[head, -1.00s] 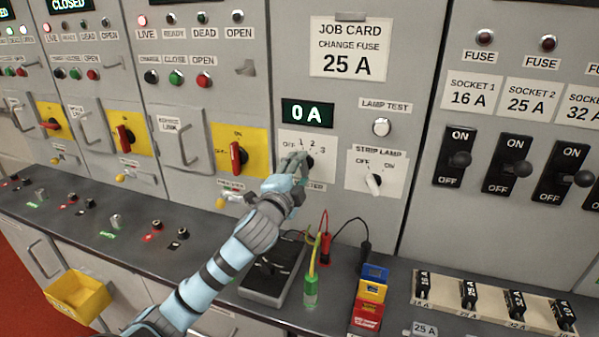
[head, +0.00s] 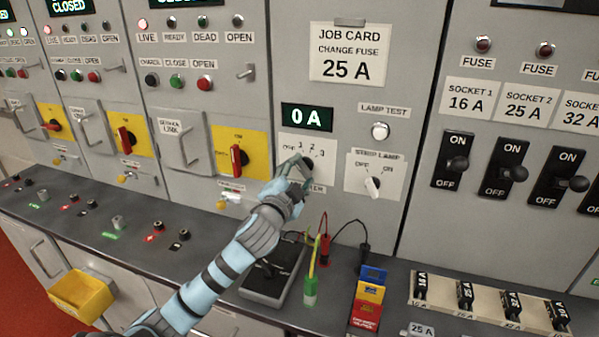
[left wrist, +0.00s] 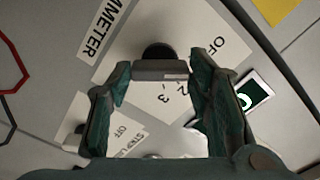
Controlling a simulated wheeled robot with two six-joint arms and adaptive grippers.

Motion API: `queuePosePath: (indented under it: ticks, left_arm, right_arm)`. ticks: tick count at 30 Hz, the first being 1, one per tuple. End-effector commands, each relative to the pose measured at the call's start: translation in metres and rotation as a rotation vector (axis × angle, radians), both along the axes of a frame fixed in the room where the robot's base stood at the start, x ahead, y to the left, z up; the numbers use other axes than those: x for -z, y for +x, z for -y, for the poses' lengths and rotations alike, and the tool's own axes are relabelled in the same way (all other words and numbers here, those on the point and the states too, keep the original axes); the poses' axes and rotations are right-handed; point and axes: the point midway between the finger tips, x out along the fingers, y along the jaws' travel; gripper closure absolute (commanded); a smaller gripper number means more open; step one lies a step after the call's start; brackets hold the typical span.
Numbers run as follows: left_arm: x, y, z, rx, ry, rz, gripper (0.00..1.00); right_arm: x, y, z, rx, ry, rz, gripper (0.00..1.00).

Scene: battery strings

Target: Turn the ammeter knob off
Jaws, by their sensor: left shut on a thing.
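The ammeter panel (head: 321,150) is a white plate marked OFF, 1, 2, 3, below a display (head: 307,117) that reads 0 A. Its dark ammeter knob (left wrist: 157,51) shows in the left wrist view, with a grey bar across its front. My left gripper (head: 298,170) is at the knob in the head view and covers part of it and of the AMMETER label. I cannot tell which mark the knob points to. My right gripper is not in view.
The strip lamp knob (head: 373,186) and the lamp test button (head: 380,131) are close on the right. A red handle (head: 238,158) on a yellow plate is to the left. Test leads (head: 324,250) and a row of fuses (head: 465,294) are on the bench below.

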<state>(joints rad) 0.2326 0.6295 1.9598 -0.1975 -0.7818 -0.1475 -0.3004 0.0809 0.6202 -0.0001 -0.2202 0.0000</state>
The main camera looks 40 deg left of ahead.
Motion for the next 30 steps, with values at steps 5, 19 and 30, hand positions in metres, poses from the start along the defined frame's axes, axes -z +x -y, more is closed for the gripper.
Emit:
queuePosePath:
  ticks: [5,19,30]
  left_arm:
    - [0.0008,-0.0001,0.0001,0.000,-0.078,0.024,0.81]
    - [0.0015,0.0000,0.0003,0.000,-0.131,0.043,0.81]
    - [0.0010,0.0000,0.0004,0.000,-0.130,0.044,0.33]
  right_arm:
    - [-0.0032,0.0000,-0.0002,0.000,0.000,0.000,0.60]
    - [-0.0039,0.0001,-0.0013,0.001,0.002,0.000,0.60]
    - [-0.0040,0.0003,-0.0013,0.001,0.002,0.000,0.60]
